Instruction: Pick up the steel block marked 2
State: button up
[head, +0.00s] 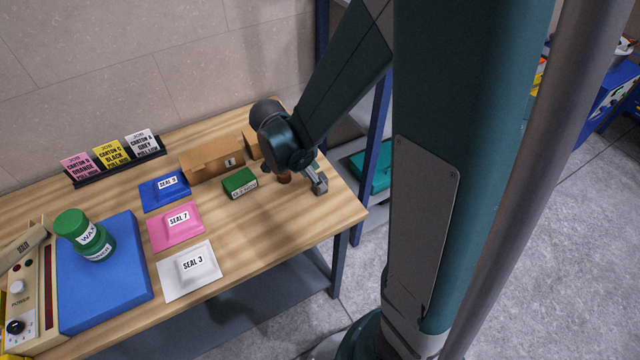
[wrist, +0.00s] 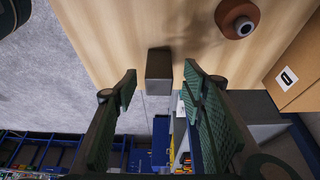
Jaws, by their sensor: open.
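A small grey steel block (wrist: 159,66) lies between the two fingers of my gripper (wrist: 160,72) in the wrist view, near the table's edge. The fingers are spread, with a gap on either side of the block. No number shows on the block's visible faces. In the head view a grey block (head: 321,187) shows at the right end of the wooden table (head: 325,225), just below my gripper's dark wrist. The fingers are mostly hidden there.
A brown round piece (wrist: 238,17) stands close beside the block. A cardboard box (head: 210,160), a green block (head: 239,183) and several seal packets, one pink (head: 170,232), lie to the left. A blue plate (head: 105,285) holds a green wax jar (head: 85,235).

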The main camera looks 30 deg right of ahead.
jog(key=shift+x, duration=2.15)
jog(key=shift+c, duration=0.5)
grip_shut()
jog(key=shift+r, duration=0.2)
jog(key=shift+r+p, duration=0.4)
jog(key=shift+r, duration=4.45)
